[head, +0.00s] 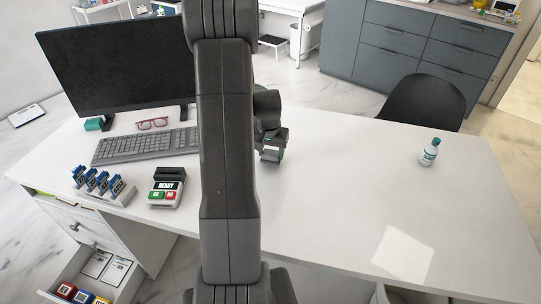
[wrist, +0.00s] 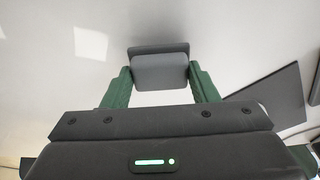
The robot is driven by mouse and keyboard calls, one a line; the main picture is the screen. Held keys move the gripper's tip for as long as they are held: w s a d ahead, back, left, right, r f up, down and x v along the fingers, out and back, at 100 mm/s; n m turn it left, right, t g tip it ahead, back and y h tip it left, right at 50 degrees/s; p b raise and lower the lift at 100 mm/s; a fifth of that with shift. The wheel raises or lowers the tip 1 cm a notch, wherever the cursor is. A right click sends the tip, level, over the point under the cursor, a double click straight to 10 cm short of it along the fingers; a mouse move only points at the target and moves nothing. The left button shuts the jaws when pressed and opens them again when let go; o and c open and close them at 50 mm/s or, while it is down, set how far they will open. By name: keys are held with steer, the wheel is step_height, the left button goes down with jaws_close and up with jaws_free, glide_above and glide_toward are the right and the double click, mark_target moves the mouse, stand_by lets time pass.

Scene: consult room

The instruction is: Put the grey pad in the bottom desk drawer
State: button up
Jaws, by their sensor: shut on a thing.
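The grey pad (wrist: 160,72) is a small block with a darker grey far part, seen between the two green fingers in the wrist view. My gripper (wrist: 162,84) is shut on it, one finger against each side. In the head view my gripper (head: 272,152) is above the white desk, right of the keyboard and partly behind my arm; the pad is hard to make out there. An open desk drawer (head: 96,284) shows at the lower left, low under the desk, with white cards and several coloured boxes inside. My gripper is well away from it.
On the desk (head: 330,200) stand a monitor (head: 115,65), keyboard (head: 140,147), red glasses (head: 152,123), a READY device (head: 167,188), a rack of blue items (head: 98,184) and a bottle (head: 429,152). A black chair (head: 425,103) stands behind. The desk's right half is mostly clear.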

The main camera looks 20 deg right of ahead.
steer(key=shift+f, duration=1)
steer(key=shift+f, duration=0.25)
steer(key=o, duration=0.9)
steer(key=shift+r, duration=0.1)
steer(key=shift+o, duration=0.2)
